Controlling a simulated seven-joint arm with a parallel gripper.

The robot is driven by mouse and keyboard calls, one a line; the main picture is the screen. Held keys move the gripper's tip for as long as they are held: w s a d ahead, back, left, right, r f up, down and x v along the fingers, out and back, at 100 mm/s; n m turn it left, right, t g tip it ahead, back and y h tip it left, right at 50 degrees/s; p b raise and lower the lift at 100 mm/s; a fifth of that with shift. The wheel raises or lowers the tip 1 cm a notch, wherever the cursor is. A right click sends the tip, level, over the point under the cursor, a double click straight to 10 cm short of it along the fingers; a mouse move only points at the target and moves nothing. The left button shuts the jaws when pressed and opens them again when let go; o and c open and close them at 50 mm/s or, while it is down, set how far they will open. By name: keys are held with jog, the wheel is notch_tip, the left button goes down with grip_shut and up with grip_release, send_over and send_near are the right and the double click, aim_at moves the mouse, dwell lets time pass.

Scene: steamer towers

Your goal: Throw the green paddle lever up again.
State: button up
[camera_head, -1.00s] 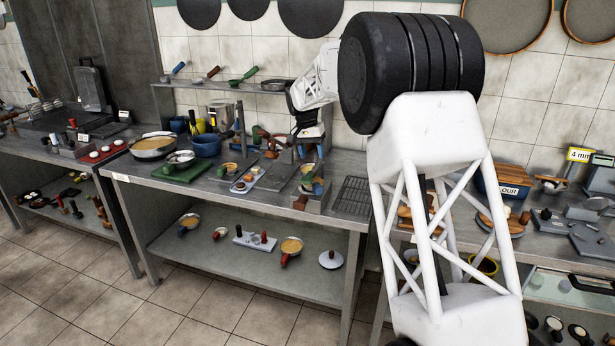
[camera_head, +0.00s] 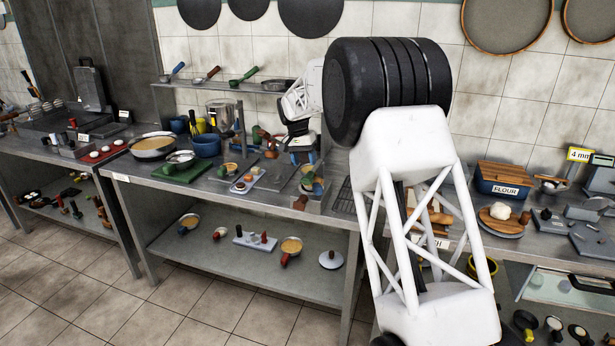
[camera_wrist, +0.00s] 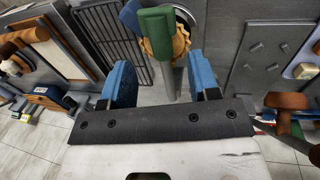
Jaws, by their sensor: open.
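The green paddle (camera_wrist: 157,32) shows at the top middle of the wrist view, on a grey metal stem. A tan, scalloped round piece (camera_wrist: 182,42) sits right behind it, and a blue piece (camera_wrist: 130,16) is beside it on the left. My gripper (camera_wrist: 160,82) is open, with its two blue fingers apart and nothing held between them. The paddle is beyond the fingertips, roughly in line with the gap. In the head view my gripper (camera_head: 303,157) is above the right end of the middle table, and the green paddle (camera_head: 308,178) is small just below it.
A wire rack (camera_wrist: 110,38) lies left of the paddle in the wrist view. A grey plate with small pegs (camera_wrist: 262,55) is to the right. In the head view, a blue pot (camera_head: 206,146) and a green board (camera_head: 180,172) stand further left. A flour box (camera_head: 503,181) is at right.

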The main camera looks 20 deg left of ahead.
aim_at(307, 175)
jog(key=shift+d+f, duration=0.2)
jog(key=shift+f, duration=0.85)
jog(key=shift+d+f, duration=0.2)
jog(key=shift+f, duration=0.8)
jog(key=shift+d+f, duration=0.2)
jog(key=shift+f, duration=0.85)
grip_shut()
